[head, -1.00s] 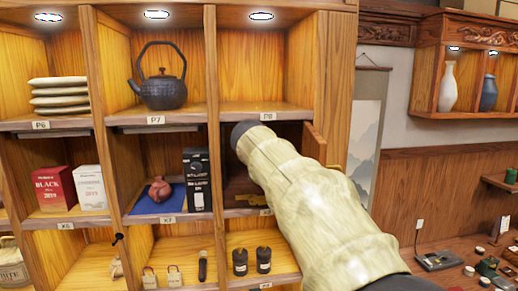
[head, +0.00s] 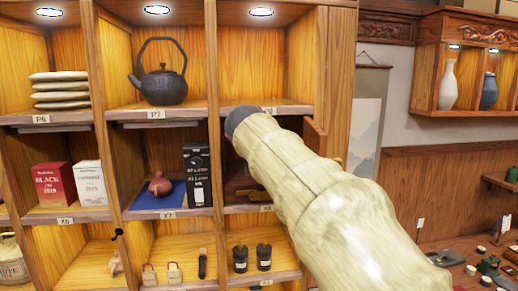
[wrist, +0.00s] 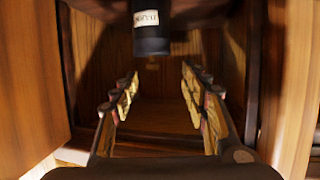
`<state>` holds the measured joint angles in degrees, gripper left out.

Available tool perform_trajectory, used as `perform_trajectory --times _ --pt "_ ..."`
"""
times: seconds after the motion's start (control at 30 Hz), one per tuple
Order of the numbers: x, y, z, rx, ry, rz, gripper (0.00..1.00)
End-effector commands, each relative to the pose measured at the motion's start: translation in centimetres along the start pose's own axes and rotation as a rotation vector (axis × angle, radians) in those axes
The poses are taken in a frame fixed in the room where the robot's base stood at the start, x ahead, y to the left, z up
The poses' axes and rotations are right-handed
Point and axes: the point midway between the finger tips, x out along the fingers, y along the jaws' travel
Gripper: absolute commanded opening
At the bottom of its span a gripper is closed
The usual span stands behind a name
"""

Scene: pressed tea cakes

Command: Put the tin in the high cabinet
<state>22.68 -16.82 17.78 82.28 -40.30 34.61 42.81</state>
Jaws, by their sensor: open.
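A dark cylindrical tin (wrist: 152,38) with a white label shows at the top middle of the wrist view, its upper part cut off by the frame. It is beyond my fingertips and apart from them; what it rests on cannot be seen. My gripper (wrist: 158,84) is open and empty, its two fingers spread left and right inside a wooden compartment. In the head view my arm hides my gripper and most of the cabinet (head: 291,123) under the P8 shelf. The cabinet's small door (head: 313,136) stands open at the right.
Two dark jars (head: 240,259) stand on the shelf below. A black box (head: 197,176) and a red teapot (head: 159,186) stand left of the cabinet. An iron kettle (head: 163,86) stands above. Wooden panels (wrist: 32,75) flank my gripper closely on both sides.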

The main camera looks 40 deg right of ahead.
Motion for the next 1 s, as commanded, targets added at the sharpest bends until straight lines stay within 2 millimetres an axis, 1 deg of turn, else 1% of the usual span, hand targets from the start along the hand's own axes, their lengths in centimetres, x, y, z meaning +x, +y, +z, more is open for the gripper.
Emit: perform_trajectory --times 0.03,0.1,0.2,0.3,0.47,0.67,0.77,0.87,0.97,1.0 --pt "-1.1 -0.1 0.2 0.0 0.003 -0.002 0.45" --pt "-2.4 -0.1 0.2 0.0 0.002 -0.002 0.45" --pt "-4.1 0.0 0.2 0.001 0.001 -0.001 0.45" --pt "-5.2 -0.1 0.1 0.0 0.0 -0.001 0.45" --pt "-6.2 0.0 0.1 -0.001 -0.001 0.0 0.45" --pt "-6.3 0.0 0.0 0.0 -0.001 0.001 0.45" --pt "-6.5 -0.2 0.5 -0.006 -0.01 -0.005 0.45" --pt "-7.4 -0.9 3.0 -0.032 -0.052 -0.033 0.45" --pt "-9.2 -2.3 8.1 -0.086 -0.134 -0.09 0.45" --pt "-10.1 -2.9 10.8 -0.114 -0.178 -0.12 0.45"
